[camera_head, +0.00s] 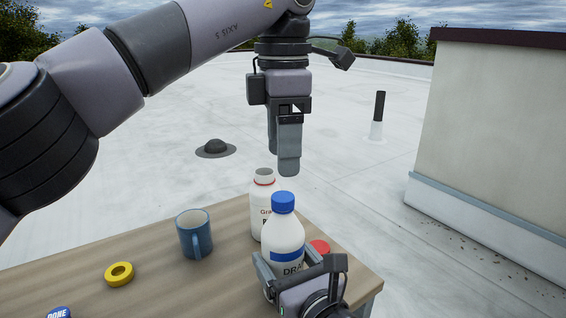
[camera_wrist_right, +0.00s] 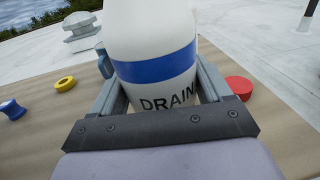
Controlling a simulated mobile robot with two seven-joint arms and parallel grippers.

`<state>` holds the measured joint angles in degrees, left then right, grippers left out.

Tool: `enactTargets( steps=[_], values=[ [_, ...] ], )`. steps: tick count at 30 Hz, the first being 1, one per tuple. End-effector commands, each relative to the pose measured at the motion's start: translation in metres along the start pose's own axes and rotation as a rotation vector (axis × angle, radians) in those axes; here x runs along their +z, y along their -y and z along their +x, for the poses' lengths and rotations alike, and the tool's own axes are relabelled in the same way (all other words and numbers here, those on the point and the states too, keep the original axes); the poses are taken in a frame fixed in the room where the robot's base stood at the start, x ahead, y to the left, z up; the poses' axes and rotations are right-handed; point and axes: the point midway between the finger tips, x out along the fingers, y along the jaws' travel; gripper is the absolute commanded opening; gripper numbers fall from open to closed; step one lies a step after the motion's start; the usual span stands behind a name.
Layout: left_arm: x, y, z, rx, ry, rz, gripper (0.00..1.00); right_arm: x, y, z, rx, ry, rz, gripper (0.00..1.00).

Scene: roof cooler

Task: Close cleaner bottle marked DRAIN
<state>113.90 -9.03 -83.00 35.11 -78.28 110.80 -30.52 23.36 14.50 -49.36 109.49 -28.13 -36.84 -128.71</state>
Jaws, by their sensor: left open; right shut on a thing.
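The white DRAIN bottle (camera_head: 284,240) stands upright near the table's right end, with a blue band and dark lettering. A blue cap (camera_head: 283,202) sits on its top; I cannot tell how tight it is. My right gripper (camera_head: 290,268) is shut around the lower body of the bottle. The right wrist view shows the bottle (camera_wrist_right: 150,40) between its fingers, with the cap out of frame. My left gripper (camera_head: 289,172) is open and empty, pointing down above the cap and apart from it.
Behind stands an uncapped white bottle (camera_head: 259,210) with a red neck ring. A red cap (camera_head: 319,246) lies right of the DRAIN bottle. A blue mug (camera_head: 195,238), a yellow ring (camera_head: 119,280) and a blue piece marked DONE (camera_head: 59,313) are on the wooden table (camera_head: 160,290).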

Motion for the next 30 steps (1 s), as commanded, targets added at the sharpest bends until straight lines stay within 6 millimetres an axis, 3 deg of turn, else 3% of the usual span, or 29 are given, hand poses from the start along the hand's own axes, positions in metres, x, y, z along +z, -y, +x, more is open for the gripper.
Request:
enactTargets(
  steps=[13,14,15,16,25,30],
  values=[
    [0.0,0.0,-0.007,0.0,0.0,0.001,0.65,-0.001,0.0,0.0,0.0,-0.003,0.001,0.0],
    [0.0,0.0,-0.007,0.0,0.001,0.001,0.65,-0.001,0.0,0.0,0.0,-0.003,0.001,0.81],
    [0.0,0.0,-0.007,0.0,0.0,0.001,0.65,-0.002,0.0,0.0,0.0,-0.003,0.001,0.94],
    [0.0,0.0,-0.007,0.0,0.0,0.001,0.65,-0.001,0.0,0.0,0.0,-0.003,0.001,1.0],
    [0.0,0.0,-0.007,0.0,0.0,0.0,0.65,-0.001,0.0,-0.003,0.0,-0.002,0.0,1.0],
    [0.0,0.0,-0.01,0.0,0.0,0.0,0.65,-0.001,0.0,-0.021,0.0,-0.003,0.0,1.0]
  ],
)
